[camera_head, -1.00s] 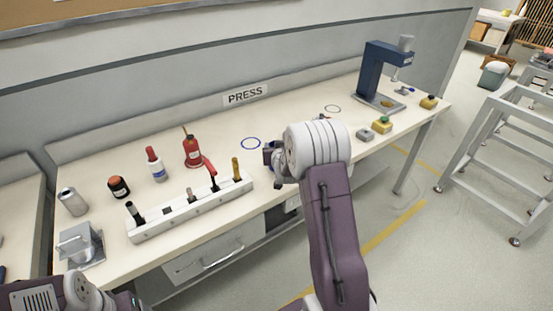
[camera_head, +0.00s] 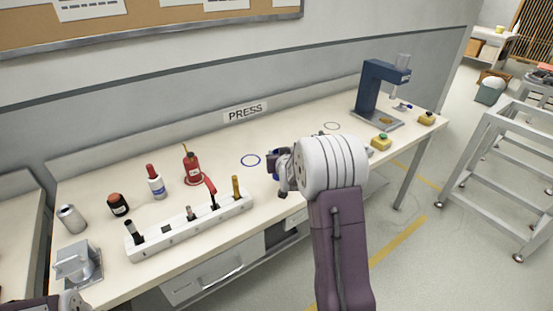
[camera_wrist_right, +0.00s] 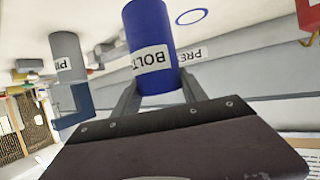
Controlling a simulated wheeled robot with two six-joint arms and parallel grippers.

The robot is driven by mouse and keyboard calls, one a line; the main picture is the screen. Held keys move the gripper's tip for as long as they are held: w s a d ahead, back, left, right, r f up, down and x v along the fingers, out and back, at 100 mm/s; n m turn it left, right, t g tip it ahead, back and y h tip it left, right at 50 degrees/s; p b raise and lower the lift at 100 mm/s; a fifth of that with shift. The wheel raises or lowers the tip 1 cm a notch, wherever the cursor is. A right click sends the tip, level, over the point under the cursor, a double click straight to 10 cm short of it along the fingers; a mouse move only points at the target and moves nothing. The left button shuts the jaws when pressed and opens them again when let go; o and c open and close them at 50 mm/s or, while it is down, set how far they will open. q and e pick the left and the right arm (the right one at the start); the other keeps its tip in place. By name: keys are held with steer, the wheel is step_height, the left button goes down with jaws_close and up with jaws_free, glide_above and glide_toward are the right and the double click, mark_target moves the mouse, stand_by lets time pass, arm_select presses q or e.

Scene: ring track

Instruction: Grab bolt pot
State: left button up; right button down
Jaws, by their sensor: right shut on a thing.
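The bolt pot (camera_wrist_right: 150,50) is a blue cylinder with a white BOLT label, close up in the right wrist view. My right gripper (camera_wrist_right: 158,92) is shut on it, one finger on each side. In the head view the gripper (camera_head: 281,170) is over the bench, right of a blue ring mark (camera_head: 250,160); my wrist hides most of the pot there. I cannot tell whether the pot touches the bench. A grey pot (camera_wrist_right: 66,58) with a partly readable label stands beside it in the wrist view.
A white rack (camera_head: 190,228) of upright tools stands left of the gripper on the bench. A red oil can (camera_head: 193,168) and bottles stand behind it. A blue press (camera_head: 376,95) and yellow-based boxes (camera_head: 381,144) are at right. The bench around the blue ring is clear.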

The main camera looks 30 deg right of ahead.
steer(key=s+d+r+p, duration=0.1)
steer(key=s+d+r, duration=0.3)
steer(key=s, duration=0.5)
step_height(320, 180, up, 2)
steer(key=shift+d+r, duration=0.1)
steer(key=shift+d, duration=0.2)
